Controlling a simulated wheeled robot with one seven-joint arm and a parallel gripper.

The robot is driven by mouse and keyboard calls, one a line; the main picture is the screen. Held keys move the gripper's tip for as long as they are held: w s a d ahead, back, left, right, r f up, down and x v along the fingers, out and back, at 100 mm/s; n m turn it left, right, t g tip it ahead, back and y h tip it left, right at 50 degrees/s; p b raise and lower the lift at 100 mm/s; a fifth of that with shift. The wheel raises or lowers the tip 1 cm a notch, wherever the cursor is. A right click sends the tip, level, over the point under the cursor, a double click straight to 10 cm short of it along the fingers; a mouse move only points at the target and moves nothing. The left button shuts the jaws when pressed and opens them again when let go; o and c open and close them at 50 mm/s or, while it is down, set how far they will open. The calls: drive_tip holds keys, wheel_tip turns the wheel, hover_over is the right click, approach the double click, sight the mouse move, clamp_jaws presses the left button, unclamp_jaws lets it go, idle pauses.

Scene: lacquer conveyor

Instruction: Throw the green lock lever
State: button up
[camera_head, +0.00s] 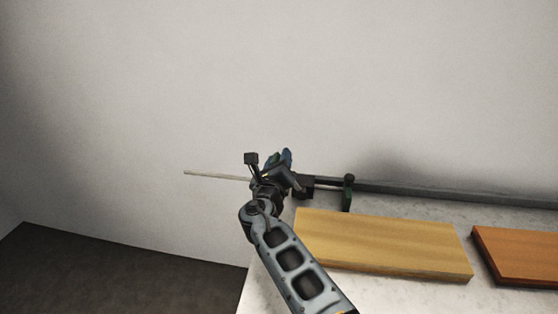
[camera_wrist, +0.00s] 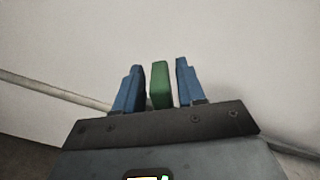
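A green block-shaped piece, which looks like the lock lever (camera_wrist: 161,86), stands upright between the two blue fingers of my gripper (camera_wrist: 158,75) in the wrist view. A narrow gap shows on each side of it, so the fingers are around it but apart from it. In the head view my gripper (camera_head: 281,158) is beyond the left end of the bench, close to the wall, with a bit of green between its blue fingers. My own wrist hides the lever's base and mount there.
A dark rail (camera_head: 450,196) runs along the back of the pale bench (camera_head: 385,289). A yellow wooden board (camera_head: 385,243) and an orange board (camera_head: 525,255) lie on the bench. A thin pale rod (camera_head: 215,176) sticks out left.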

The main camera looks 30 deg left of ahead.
drive_tip(key=shift+p+v, duration=1.25)
drive_tip(key=shift+v, duration=2.65)
